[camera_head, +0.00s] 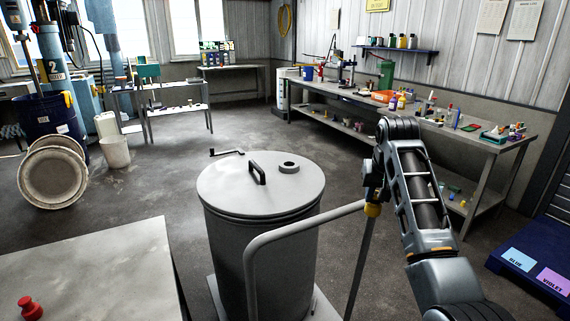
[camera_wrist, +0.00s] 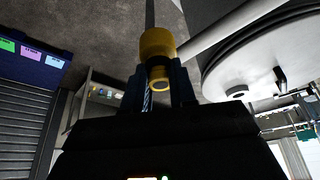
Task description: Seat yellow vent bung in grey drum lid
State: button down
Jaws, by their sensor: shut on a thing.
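The yellow vent bung (camera_head: 372,210) is held in my gripper (camera_head: 374,193), to the right of the grey drum (camera_head: 262,260) and apart from its lid. In the wrist view the bung (camera_wrist: 157,45) sits between the two fingers of my gripper (camera_wrist: 162,82), which are shut on it. The grey drum lid (camera_head: 235,188) is flat and round, with a black handle (camera_head: 257,173) and a raised ring-shaped opening (camera_head: 289,166) toward its far right. The lid (camera_wrist: 265,60) and the opening (camera_wrist: 237,92) also show at the right of the wrist view.
A grey tubular rail (camera_head: 300,224) rises beside the drum and passes close to the bung in the picture. A table (camera_head: 95,270) with a red knobbed piece (camera_head: 31,307) is at front left. A cluttered workbench (camera_head: 460,135) runs behind right.

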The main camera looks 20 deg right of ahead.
aim_at(260, 183)
jog(key=i+l, duration=0.1)
jog(key=i, duration=1.65)
